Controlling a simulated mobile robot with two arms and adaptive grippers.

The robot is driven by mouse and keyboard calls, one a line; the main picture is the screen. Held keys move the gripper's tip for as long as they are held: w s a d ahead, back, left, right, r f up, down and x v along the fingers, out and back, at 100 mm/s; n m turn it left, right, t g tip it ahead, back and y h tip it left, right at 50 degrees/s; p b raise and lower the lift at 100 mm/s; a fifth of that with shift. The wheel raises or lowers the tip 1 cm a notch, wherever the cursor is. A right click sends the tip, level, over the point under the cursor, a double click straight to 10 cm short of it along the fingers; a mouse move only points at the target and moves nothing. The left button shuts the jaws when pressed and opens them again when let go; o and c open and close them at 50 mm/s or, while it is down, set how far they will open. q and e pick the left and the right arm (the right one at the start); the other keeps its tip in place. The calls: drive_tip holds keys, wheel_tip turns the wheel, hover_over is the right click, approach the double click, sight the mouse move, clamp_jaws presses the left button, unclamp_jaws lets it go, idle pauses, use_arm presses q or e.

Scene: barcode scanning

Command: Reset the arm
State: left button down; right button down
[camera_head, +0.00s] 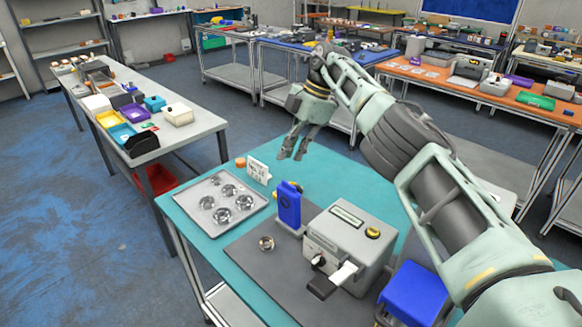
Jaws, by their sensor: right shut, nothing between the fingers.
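My right arm comes in from the lower right and reaches over the teal table (185,222). Its gripper (293,153) hangs above the table's far left part, fingers pointing down, shut and empty. Below it stand a small white printed card (259,172) and a blue upright device (289,206), apart from the fingers. My left gripper is out of view.
A metal tray with round cups (207,217) lies on the table's left. A grey box machine (347,240) stands on a dark mat (250,262), with a blue bin (413,290) to its right. A side table (203,122) with coloured trays stands left.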

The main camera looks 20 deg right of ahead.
wheel_tip(320, 180, up, 3)
drive_tip(key=shift+a+f, duration=0.1)
